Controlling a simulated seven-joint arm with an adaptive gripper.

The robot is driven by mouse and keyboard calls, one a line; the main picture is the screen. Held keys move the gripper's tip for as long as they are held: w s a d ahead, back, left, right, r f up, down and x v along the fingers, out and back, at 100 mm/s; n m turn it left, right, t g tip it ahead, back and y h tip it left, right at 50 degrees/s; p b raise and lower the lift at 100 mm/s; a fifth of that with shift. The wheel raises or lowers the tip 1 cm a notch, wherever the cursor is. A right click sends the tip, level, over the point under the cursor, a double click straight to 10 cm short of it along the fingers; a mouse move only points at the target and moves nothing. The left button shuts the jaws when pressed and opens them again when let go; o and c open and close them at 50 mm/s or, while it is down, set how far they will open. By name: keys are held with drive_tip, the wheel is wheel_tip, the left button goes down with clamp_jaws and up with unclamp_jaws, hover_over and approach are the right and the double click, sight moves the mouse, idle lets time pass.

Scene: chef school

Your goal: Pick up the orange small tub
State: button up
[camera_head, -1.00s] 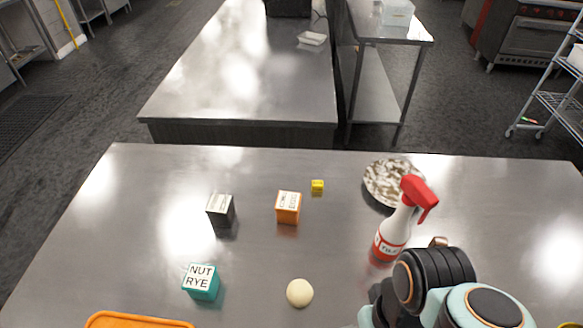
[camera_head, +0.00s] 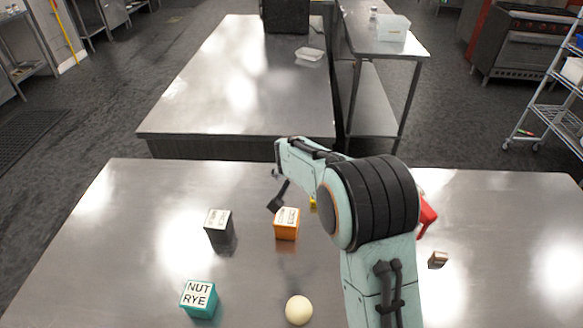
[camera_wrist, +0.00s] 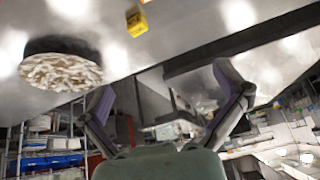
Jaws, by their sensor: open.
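The orange small tub (camera_head: 286,230) is a small orange block-like container with a white printed label on top. It stands upright on the near steel table, right of a black tub. My gripper (camera_head: 277,192) is just beyond the orange tub, partly hidden behind my arm; its dark fingers show near the tub's far left edge. I cannot tell the exact gap between them. In the wrist view, the fingers (camera_wrist: 166,92) are spread apart with nothing held between them. I cannot clearly make out the orange tub in that view.
A black tub (camera_head: 219,228), a teal tub (camera_head: 199,299) and a pale ball (camera_head: 299,310) stand nearby. My arm mostly hides the red-topped spray bottle (camera_head: 427,214). The table's left side is clear.

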sight(287, 216)
drive_tip(key=shift+n+g, duration=0.5)
drive_tip(key=shift+g, duration=0.4)
drive_tip(key=a+f, duration=0.1)
drive_tip(key=f, duration=0.2)
drive_tip(key=s+a+f, duration=0.1)
drive_tip(key=f, duration=0.2)
drive_tip(key=s+a+f, duration=0.1)
drive_tip(key=f, duration=0.2)
drive_tip(key=shift+s, duration=0.25)
drive_tip(key=x, duration=0.4)
drive_tip(key=shift+w+f, duration=0.15)
drive_tip(key=shift+f, duration=0.2)
drive_tip(key=shift+w+f, duration=0.3)
drive_tip(key=shift+f, duration=0.3)
drive_tip(key=c, duration=1.3)
